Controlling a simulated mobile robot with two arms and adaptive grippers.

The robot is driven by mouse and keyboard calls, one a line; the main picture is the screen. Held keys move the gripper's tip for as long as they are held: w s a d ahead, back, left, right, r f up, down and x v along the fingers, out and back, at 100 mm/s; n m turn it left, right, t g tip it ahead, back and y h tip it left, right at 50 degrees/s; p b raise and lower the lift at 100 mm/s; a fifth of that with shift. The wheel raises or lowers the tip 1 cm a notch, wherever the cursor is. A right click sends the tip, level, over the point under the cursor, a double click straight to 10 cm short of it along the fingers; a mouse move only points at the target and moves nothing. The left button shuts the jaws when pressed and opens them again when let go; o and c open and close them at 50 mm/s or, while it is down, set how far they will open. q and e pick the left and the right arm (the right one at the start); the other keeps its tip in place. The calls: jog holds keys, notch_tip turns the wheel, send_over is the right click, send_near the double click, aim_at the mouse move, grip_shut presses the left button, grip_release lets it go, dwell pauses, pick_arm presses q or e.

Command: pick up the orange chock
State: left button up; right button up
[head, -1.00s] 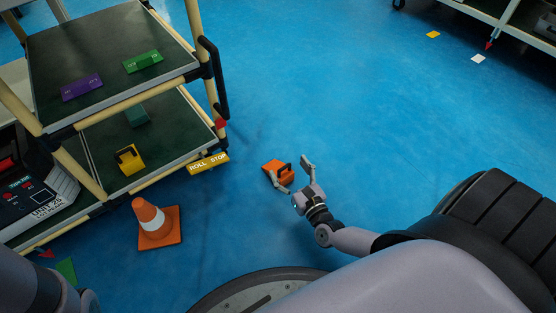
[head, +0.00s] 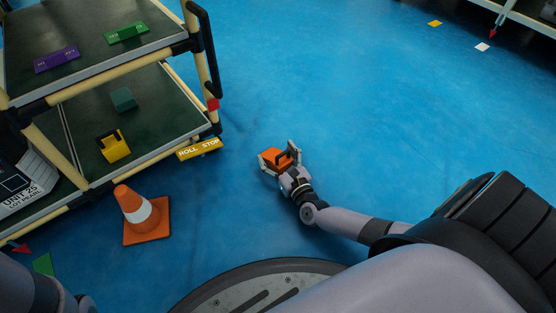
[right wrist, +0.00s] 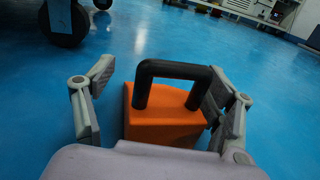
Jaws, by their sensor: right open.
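The orange chock (head: 274,159), a wedge with a black loop handle, sits on the blue floor right of the cart in the head view. It also shows in the right wrist view (right wrist: 160,127), its handle upright. My right gripper (head: 280,153) is open, with one finger on each side of the chock. In the right wrist view the right finger lies close against the chock and handle, while a gap shows on the left; I cannot tell whether it touches. My left gripper is not in view.
The floor beyond the chock is clear.

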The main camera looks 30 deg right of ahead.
jog(key=shift+w, duration=0.25)
jog(key=shift+c, duration=0.3)
jog(key=c, duration=1.5)
jog(key=shift+o, duration=0.2)
jog(key=shift+r, duration=0.1)
